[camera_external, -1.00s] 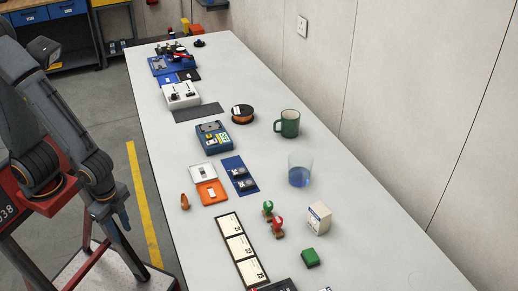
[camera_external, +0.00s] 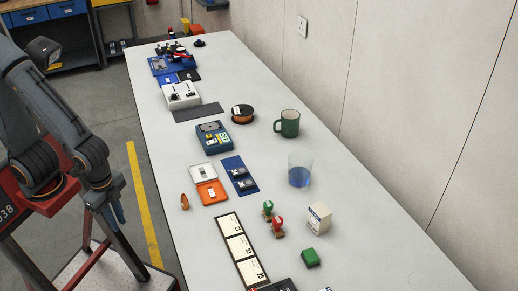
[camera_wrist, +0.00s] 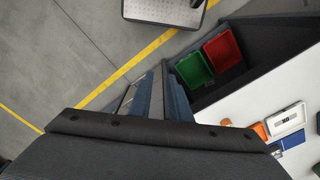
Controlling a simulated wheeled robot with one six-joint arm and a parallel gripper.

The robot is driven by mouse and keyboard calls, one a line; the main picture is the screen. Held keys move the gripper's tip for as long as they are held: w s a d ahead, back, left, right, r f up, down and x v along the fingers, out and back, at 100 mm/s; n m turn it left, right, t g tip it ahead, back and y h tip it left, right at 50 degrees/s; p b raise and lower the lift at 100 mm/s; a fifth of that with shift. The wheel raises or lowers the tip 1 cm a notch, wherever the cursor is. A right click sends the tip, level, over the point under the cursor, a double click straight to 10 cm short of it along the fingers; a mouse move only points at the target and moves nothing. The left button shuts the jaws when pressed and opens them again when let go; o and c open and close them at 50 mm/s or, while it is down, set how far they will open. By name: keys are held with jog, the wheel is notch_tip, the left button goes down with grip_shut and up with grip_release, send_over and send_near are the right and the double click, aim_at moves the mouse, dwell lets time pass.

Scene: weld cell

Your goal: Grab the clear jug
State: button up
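The clear jug (camera_external: 299,171) stands upright on the pale bench, right of the bench's middle. It is see-through, with blue in its lower part. My gripper (camera_external: 118,211) hangs low at the left, off the bench's left edge, well apart from the jug. In the wrist view its dark blue fingers (camera_wrist: 158,97) point away from the camera, and I see nothing held between them. The jug is not in the wrist view.
A green mug (camera_external: 287,124) stands behind the jug, with a wire spool (camera_external: 242,114) left of it. Blue mat (camera_external: 239,174) lies left. Green (camera_wrist: 195,70) and red (camera_wrist: 223,51) bins show beside the bench.

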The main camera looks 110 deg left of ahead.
notch_tip(320, 180, up, 6)
jog(key=w+a+n+t+y+p, duration=0.1)
jog(key=w+a+t, duration=0.1)
jog(key=w+a, duration=0.5)
jog(key=w+a+n+t+p, duration=0.1)
jog(key=w+a+t, duration=0.2)
jog(key=w, duration=0.9)
jog(key=w+a+n+t+y+p, duration=0.1)
jog(key=w+a+t, duration=0.1)
jog(key=w+a, duration=0.55)
jog(key=w+a+n+t+y+p, duration=0.1)
jog(key=w+a+t+y, duration=0.1)
jog(key=w+a, duration=0.55)
jog(key=w+a+n+t+y+p, duration=0.1)
jog(key=w+a+t+y, duration=0.3)
jog(key=a, duration=0.6)
jog(key=g+h, duration=0.1)
jog(key=h, duration=0.1)
send_near(305, 189)
jog(key=shift+w+a+r, duration=0.3)
jog(key=shift+w+r, duration=0.2)
jog(key=shift+w+a+r, duration=0.3)
jog(key=shift+w+r, duration=0.15)
jog(key=shift+r, duration=0.05)
jog(key=shift+w+a+f, duration=0.1)
jog(key=shift+f, duration=0.1)
jog(key=shift+p+x, duration=1.4)
jog(key=shift+x, duration=2.3)
jog(key=shift+f, duration=0.2)
